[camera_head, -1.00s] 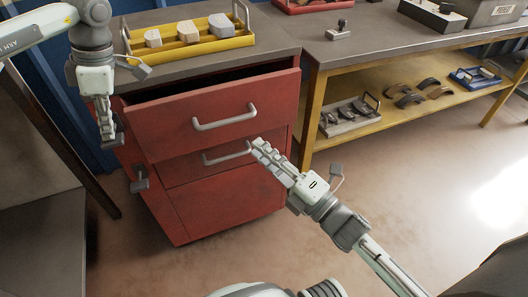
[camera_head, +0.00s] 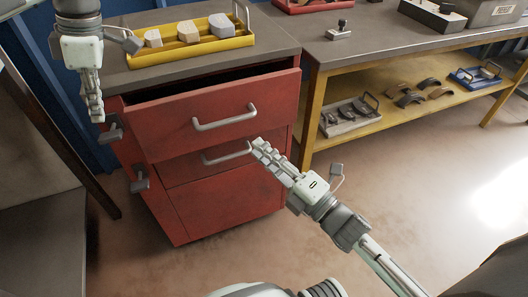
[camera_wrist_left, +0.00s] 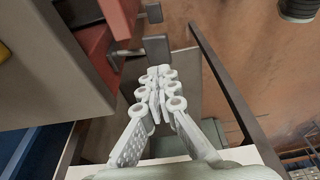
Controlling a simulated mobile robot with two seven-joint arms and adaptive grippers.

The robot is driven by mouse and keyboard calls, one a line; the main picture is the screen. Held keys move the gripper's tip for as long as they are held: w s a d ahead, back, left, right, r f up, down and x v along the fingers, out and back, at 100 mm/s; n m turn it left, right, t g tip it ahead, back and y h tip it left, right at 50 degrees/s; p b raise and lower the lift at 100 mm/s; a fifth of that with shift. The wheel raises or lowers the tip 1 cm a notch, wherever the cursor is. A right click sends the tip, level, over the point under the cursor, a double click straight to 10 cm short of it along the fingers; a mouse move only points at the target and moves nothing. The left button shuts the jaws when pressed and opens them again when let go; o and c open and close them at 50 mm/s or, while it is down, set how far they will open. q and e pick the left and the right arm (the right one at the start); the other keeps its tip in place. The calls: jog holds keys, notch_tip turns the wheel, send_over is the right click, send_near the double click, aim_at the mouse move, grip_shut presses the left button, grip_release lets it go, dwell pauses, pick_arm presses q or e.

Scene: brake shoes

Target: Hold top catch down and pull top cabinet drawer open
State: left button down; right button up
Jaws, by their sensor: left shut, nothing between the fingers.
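The red cabinet's top drawer (camera_head: 215,115) stands partly open, with a dark gap above its front and a grey bar handle (camera_head: 225,118). The top catch (camera_head: 112,132) is a grey block on the cabinet's left side; a second catch (camera_head: 139,181) sits below. My left gripper (camera_head: 97,117) is shut and empty, just above and left of the top catch, apart from it. In the left wrist view its fingers (camera_wrist_left: 160,75) are together below two dark catch blocks (camera_wrist_left: 157,47). My right gripper (camera_head: 258,146) is at the right end of the lower drawer's handle (camera_head: 227,154); its grip is unclear.
A yellow tray (camera_head: 190,53) with several blocks stands on the cabinet top. A workbench (camera_head: 390,45) with a yellow lower shelf stands to the right. A dark-framed table (camera_head: 45,225) is at the left. The floor in front is clear.

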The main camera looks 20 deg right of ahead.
pick_arm(q)
jog(key=shift+a+v, duration=0.25)
jog(key=shift+v, duration=0.75)
jog(key=shift+a+v, duration=0.25)
jog(key=shift+v, duration=0.75)
